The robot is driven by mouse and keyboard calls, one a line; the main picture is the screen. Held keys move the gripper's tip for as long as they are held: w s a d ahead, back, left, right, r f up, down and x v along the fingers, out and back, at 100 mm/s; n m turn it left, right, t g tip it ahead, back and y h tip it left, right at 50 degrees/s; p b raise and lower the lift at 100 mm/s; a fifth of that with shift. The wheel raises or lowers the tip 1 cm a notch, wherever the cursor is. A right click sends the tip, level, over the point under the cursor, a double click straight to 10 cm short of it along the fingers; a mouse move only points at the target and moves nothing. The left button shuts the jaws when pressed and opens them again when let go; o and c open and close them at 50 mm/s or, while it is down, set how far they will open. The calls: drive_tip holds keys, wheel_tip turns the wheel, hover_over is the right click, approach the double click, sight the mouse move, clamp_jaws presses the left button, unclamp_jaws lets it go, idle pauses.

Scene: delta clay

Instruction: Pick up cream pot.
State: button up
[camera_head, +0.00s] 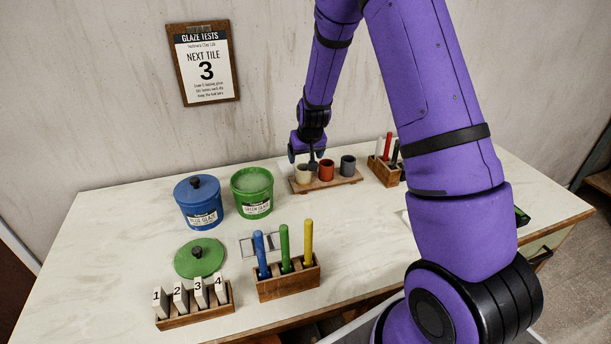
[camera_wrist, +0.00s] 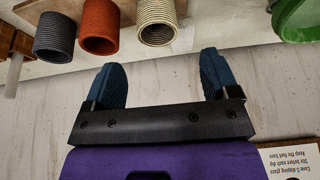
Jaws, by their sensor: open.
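The cream pot (camera_head: 302,175) stands at the left end of a small wooden board (camera_head: 335,183) by the wall, beside a red pot (camera_head: 326,170) and a grey pot (camera_head: 348,165). In the wrist view the cream pot (camera_wrist: 158,22) has a ribbed wall and an open mouth, and lies just beyond my fingertips. My gripper (camera_wrist: 160,68) is open and empty, its two blue fingers apart and roughly in line with either side of the pot. In the head view my gripper (camera_head: 302,157) is just above and behind the cream pot, partly overlapping its rim.
A green glaze bucket (camera_head: 252,190) and a lidded blue bucket (camera_head: 198,205) stand left of the board. A wooden rack with coloured sticks (camera_head: 385,170) stands close on its right. The wall is just behind.

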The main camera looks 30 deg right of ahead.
sight(303, 175)
drive_tip(key=x, duration=0.9)
drive_tip(key=shift+d+f, duration=0.1)
drive_tip(key=shift+f, duration=0.25)
drive_tip(key=c, duration=1)
